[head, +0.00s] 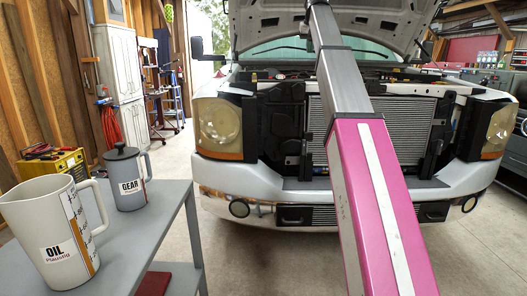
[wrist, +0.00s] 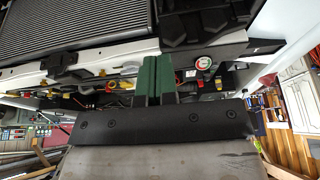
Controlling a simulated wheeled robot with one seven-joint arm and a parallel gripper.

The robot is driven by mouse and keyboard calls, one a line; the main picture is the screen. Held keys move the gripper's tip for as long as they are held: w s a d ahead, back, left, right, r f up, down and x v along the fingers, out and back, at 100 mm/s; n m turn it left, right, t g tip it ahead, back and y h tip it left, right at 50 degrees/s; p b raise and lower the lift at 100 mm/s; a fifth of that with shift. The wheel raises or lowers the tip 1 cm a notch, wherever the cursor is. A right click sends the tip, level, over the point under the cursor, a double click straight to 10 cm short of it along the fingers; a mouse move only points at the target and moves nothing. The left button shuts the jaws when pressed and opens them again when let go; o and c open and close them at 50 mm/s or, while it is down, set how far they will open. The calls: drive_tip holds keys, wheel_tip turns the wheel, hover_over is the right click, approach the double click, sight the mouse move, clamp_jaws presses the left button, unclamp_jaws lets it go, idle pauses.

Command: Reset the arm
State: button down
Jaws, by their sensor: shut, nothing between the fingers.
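My arm (head: 375,190), pink near me and grey farther out, stretches up across the head view in front of the pickup (head: 235,178). Its far end passes out at the top of that view, so my gripper does not show there. In the wrist view my gripper (wrist: 154,80) shows as two green fingers pressed together with nothing between them. Behind the fingers the picture is turned over and shows the pickup's engine bay and radiator (wrist: 85,25). I cannot tell how far the fingertips are from the engine parts.
The pickup's hood (head: 275,25) stands open above the arm. A grey table (head: 125,235) at the left front holds an OIL pitcher (head: 45,225) and a GEAR pitcher (head: 125,170). A grey cabinet stands at the right. Floor is clear between table and bumper.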

drive_tip(key=s+f+g, duration=0.1)
drive_tip(key=s+f, duration=0.2)
drive_tip(key=f, duration=2.1)
drive_tip(key=s+f+g, duration=0.1)
drive_tip(key=s+f, duration=0.3)
drive_tip(key=f, duration=1.9)
drive_tip(key=s+f+g, duration=0.1)
drive_tip(key=s+f, duration=1.2)
drive_tip(key=f, duration=0.2)
drive_tip(key=s+f+g, duration=0.1)
drive_tip(key=s+f, duration=1.2)
drive_tip(key=f, duration=0.2)
drive_tip(key=shift+f, duration=0.35)
